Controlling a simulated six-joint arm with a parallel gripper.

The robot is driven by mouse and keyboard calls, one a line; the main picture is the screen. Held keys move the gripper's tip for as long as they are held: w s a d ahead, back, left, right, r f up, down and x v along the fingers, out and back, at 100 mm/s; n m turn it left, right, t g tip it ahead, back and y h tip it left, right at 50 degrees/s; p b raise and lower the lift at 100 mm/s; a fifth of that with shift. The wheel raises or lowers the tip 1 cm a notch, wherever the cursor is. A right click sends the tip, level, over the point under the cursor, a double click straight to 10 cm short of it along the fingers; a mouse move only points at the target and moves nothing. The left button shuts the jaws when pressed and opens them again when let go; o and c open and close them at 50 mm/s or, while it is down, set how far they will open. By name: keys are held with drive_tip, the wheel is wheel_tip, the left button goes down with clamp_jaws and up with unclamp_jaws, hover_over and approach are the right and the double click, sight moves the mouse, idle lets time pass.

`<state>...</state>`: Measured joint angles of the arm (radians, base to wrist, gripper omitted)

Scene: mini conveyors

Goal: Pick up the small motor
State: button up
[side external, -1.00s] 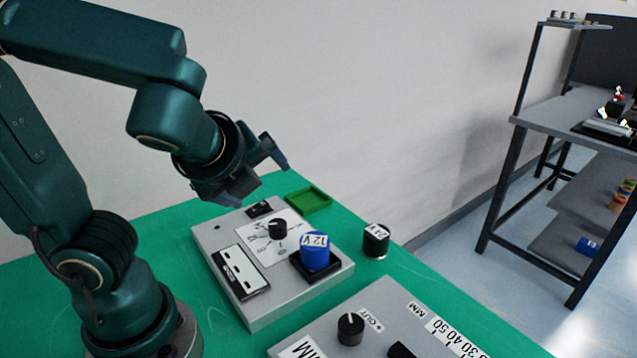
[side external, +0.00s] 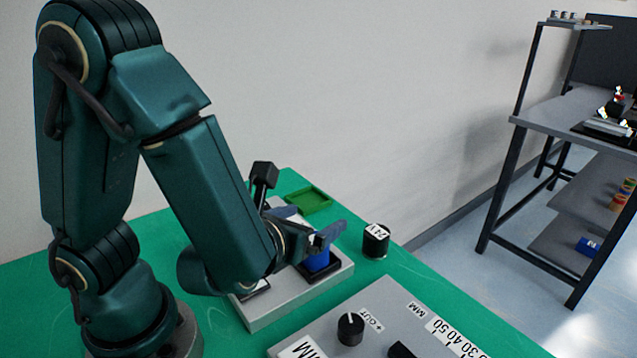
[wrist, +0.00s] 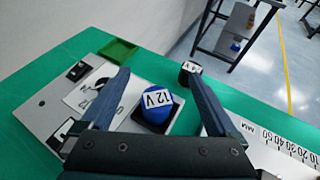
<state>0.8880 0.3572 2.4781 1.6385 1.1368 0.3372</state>
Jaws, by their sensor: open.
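A blue cylinder (side external: 318,259) marked 12 V sits in a black square holder on a light grey box. It also shows in the wrist view (wrist: 156,108), between the two fingers. A black cylinder (side external: 376,242) marked 24 V stands on the green table, right of the box; its white-labelled top shows behind the right fingertip in the wrist view (wrist: 190,68). I cannot tell by label which one is the small motor. My gripper (side external: 312,224) is open and empty. Its fingers partly hide the blue cylinder in the side view and appear apart from it.
The grey box (side external: 285,312) has a dial, now mostly hidden by my arm in the side view. A green tray (side external: 308,201) lies behind it. A second grey panel (side external: 375,320) with a knob and scale is in front. Green table is bare around the black cylinder.

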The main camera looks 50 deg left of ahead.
sight(313, 264)
wheel_tip(313, 264, down, 6)
drive_tip(key=shift+r, duration=0.1)
drive_tip(key=shift+x, duration=2.6)
clamp_jaws()
